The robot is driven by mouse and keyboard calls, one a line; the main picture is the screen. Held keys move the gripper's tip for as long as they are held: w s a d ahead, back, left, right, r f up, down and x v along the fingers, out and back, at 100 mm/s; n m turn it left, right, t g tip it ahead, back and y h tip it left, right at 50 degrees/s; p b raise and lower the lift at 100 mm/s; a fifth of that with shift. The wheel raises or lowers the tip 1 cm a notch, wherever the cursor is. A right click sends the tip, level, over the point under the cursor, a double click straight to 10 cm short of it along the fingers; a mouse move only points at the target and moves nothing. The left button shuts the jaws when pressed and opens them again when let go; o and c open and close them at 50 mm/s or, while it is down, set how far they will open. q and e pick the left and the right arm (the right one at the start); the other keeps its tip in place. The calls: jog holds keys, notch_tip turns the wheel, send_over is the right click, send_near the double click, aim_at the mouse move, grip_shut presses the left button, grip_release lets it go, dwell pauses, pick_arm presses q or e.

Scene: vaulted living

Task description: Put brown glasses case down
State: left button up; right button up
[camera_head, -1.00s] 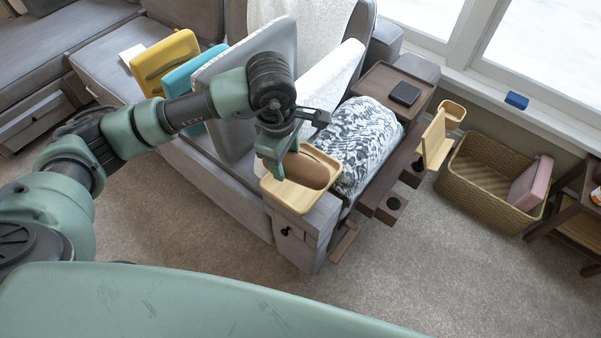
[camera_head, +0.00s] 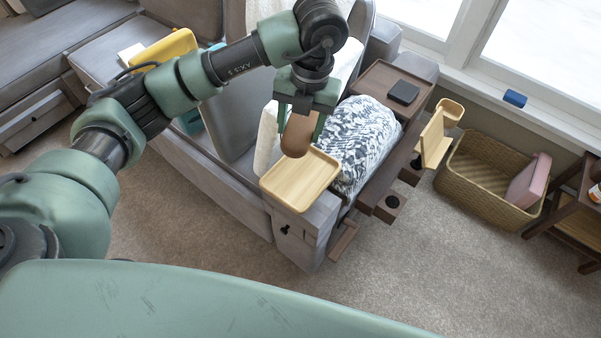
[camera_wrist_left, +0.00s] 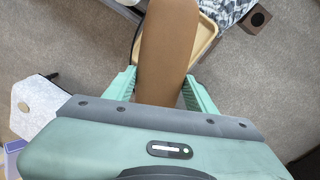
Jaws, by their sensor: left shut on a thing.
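The brown glasses case (camera_head: 297,136) is held in my left gripper (camera_head: 300,122), which is shut on it. In the head view it hangs upright above the back edge of a light wooden tray on the sofa arm; I cannot tell whether it touches anything. In the left wrist view the case (camera_wrist_left: 165,50) sticks out between the two green fingers of the gripper (camera_wrist_left: 165,88) and covers part of the tray below. The tray (camera_head: 302,178) shows bare and empty in the head view. My right gripper is not in view.
A black-and-white patterned cushion (camera_head: 362,142) lies right of the tray. A dark wooden side tray (camera_head: 378,80) holds a black square item (camera_head: 404,92). A wicker basket (camera_head: 478,190) with a pink item (camera_head: 528,181) stands on the carpet at right. The carpet in front is clear.

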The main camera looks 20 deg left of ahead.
pick_arm(q)
notch_tip(320, 180, down, 17)
jog(key=shift+f, duration=0.15)
dwell(0.4)
jog(key=shift+f, duration=0.2)
jog(key=o, duration=1.4)
jog(key=shift+r, duration=0.2)
jog(key=r, duration=0.4)
jog(key=d+r, duration=0.1)
jog(key=r, duration=0.3)
jog(key=r+b, duration=0.1)
jog(key=r, duration=0.3)
jog(key=shift+d, duration=0.25)
